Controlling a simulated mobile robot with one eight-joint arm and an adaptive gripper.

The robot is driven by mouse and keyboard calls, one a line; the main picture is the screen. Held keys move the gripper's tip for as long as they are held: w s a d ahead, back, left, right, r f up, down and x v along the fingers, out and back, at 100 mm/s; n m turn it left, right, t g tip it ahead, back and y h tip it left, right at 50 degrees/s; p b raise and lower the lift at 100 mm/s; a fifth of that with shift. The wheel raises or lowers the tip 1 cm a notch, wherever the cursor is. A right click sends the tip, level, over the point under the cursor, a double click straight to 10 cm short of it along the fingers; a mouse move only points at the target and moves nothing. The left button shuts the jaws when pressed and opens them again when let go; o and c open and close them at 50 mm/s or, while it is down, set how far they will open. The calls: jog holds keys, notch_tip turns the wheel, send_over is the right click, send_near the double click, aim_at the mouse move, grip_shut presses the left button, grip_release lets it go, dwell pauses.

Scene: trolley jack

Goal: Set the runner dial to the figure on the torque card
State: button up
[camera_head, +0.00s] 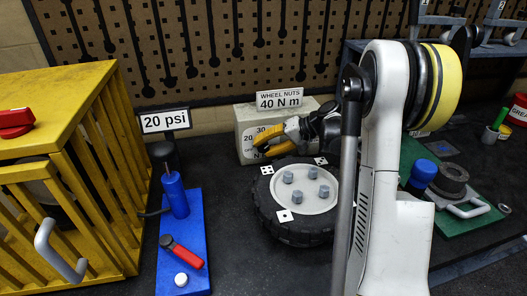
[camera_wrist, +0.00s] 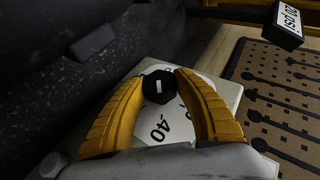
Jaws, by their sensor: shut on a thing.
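The torque card (camera_head: 280,99) above the pale runner box (camera_head: 244,117) reads "WHEEL NUTS 40 N m". The box's white dial face shows in the head view (camera_head: 262,130), with 20 and 30 readable and the rest partly covered by my gripper (camera_head: 264,143). In the wrist view, the yellow fingers of my gripper (camera_wrist: 158,82) are shut on the black dial knob (camera_wrist: 157,90), one on each side. A short white mark shows on the knob. The figure 40 (camera_wrist: 161,131) is readable on the dial face; which figure the mark points at, I cannot tell.
A wheel (camera_head: 310,196) with several nuts lies in front of the box. A yellow cage (camera_head: 100,85) stands at left, beside a blue pump (camera_head: 195,235) and a "20 psi" sign (camera_head: 165,121). A green mat (camera_head: 470,219) with parts lies at right. A pegboard (camera_head: 200,40) is behind.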

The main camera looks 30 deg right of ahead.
jog(key=shift+f+y+b, duration=0.1)
jog(key=shift+y+b, duration=0.3)
jog(key=shift+y, duration=0.1)
jog(key=shift+t, duration=0.3)
jog(key=o, duration=1.2)
jog(key=shift+a, duration=0.1)
jog(key=v, duration=1.2)
